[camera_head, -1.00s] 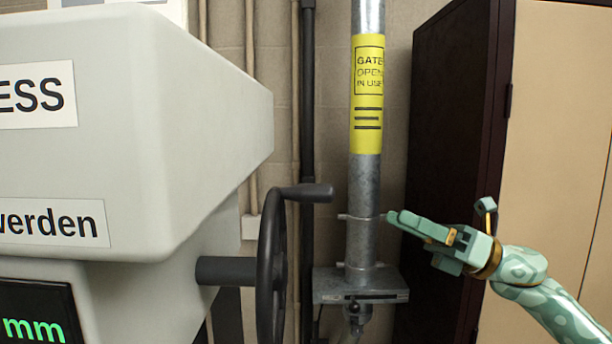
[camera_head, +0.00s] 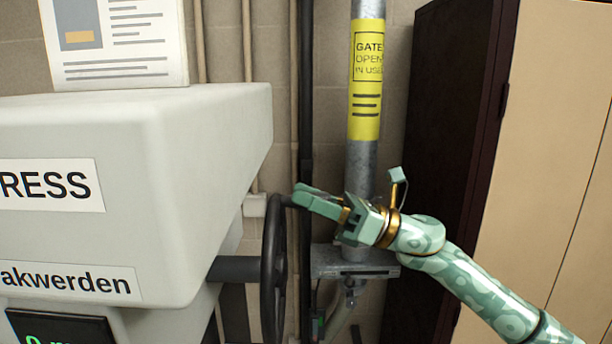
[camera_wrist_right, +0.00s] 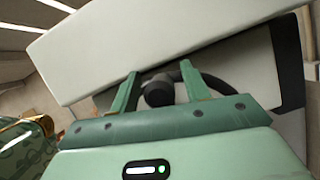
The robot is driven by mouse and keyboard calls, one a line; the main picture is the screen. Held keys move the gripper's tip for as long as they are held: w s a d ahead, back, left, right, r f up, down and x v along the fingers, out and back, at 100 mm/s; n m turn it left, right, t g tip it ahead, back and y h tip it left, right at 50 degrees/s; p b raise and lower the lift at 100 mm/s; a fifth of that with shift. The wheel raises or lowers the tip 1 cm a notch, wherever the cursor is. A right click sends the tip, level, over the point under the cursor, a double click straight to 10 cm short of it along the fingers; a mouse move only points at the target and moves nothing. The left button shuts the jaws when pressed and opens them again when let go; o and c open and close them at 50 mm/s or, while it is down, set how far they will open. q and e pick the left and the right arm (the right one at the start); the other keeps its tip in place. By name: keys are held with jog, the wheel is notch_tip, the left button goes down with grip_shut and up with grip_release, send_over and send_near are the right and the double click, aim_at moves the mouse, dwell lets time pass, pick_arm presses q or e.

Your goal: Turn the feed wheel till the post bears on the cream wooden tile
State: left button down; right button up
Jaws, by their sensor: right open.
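The black feed wheel (camera_head: 272,285) stands edge-on at the right of the grey press, on a dark shaft (camera_head: 235,269). My right gripper (camera_head: 299,195) is at the top of the wheel, its fingers pointing left and covering the crank handle. In the right wrist view the open fingers (camera_wrist_right: 160,74) stand either side of the handle's dark round end (camera_wrist_right: 158,92); whether they touch it I cannot tell. The wheel's dark rim (camera_wrist_right: 222,85) curves behind the right finger. The post and the cream wooden tile are not in view. My left gripper is not in view.
The grey press housing (camera_head: 130,130) fills the left side, with a dark display (camera_head: 60,328) below. A galvanised duct (camera_head: 361,165) with a yellow label stands behind my right gripper. A dark-sided cabinet (camera_head: 450,130) stands at the right.

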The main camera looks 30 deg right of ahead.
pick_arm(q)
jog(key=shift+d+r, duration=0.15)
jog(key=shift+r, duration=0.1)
pick_arm(e)
jog(key=shift+w+a+r, duration=0.15)
jog(key=shift+w+a, duration=0.1)
jog(key=shift+a, duration=0.1)
